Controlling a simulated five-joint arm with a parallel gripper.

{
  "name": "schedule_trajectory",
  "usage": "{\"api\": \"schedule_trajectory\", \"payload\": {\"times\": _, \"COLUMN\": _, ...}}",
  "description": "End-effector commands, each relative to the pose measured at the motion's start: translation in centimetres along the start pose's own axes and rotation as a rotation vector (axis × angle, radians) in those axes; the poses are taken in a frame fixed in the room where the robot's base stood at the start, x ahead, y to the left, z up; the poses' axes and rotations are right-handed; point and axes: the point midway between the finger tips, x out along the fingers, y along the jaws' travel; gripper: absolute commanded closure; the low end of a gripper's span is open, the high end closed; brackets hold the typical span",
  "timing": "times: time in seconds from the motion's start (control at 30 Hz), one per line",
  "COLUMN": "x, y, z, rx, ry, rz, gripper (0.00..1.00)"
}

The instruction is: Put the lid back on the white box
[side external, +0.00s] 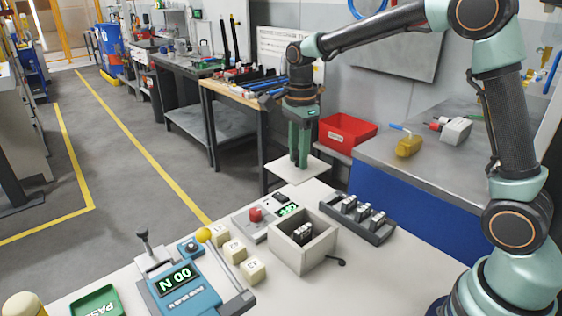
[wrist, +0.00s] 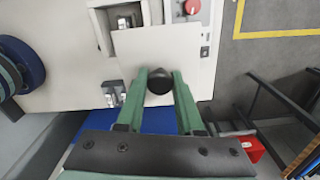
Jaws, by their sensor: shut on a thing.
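The white lid (side external: 297,169) is a flat square plate, held level in the air behind and above the white box in the side view. My gripper (side external: 299,163) points down and is shut on the lid's dark knob. In the wrist view my gripper (wrist: 160,76) has a green finger on each side of the black knob (wrist: 160,84), with the lid (wrist: 170,50) beyond. The white box (side external: 295,256) stands open on the table with dark and light parts inside. In the wrist view the lid partly hides the box (wrist: 103,32).
A dark tray (side external: 376,233) with several parts lies right of the box. A panel with a red button (side external: 256,214), several cream blocks (side external: 234,250) and a blue device (side external: 178,285) lie left. A red bin (side external: 343,132) stands behind.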

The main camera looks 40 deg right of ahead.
Motion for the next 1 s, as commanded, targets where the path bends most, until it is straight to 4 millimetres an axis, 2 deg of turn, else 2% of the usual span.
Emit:
{"api": "schedule_trajectory", "payload": {"times": 0.03, "x": 0.2, "y": 1.4, "z": 0.8, "rx": -0.004, "ry": 0.0, "rz": 0.0, "gripper": 1.0}}
{"api": "schedule_trajectory", "payload": {"times": 0.2, "x": 1.4, "y": 4.9, "z": 2.2, "rx": -0.003, "ry": 0.0, "rz": 0.0, "gripper": 1.0}}
{"api": "schedule_trajectory", "payload": {"times": 0.4, "x": 2.1, "y": 7.2, "z": 2.9, "rx": 0.0, "ry": 0.0, "rz": 0.001, "gripper": 1.0}}
{"api": "schedule_trajectory", "payload": {"times": 0.67, "x": 3.2, "y": 7.6, "z": 3.0, "rx": 0.0, "ry": 0.001, "rz": 0.003, "gripper": 1.0}}
{"api": "schedule_trajectory", "payload": {"times": 1.0, "x": 6.2, "y": 7.6, "z": 2.9, "rx": 0.0, "ry": 0.001, "rz": 0.004, "gripper": 1.0}}
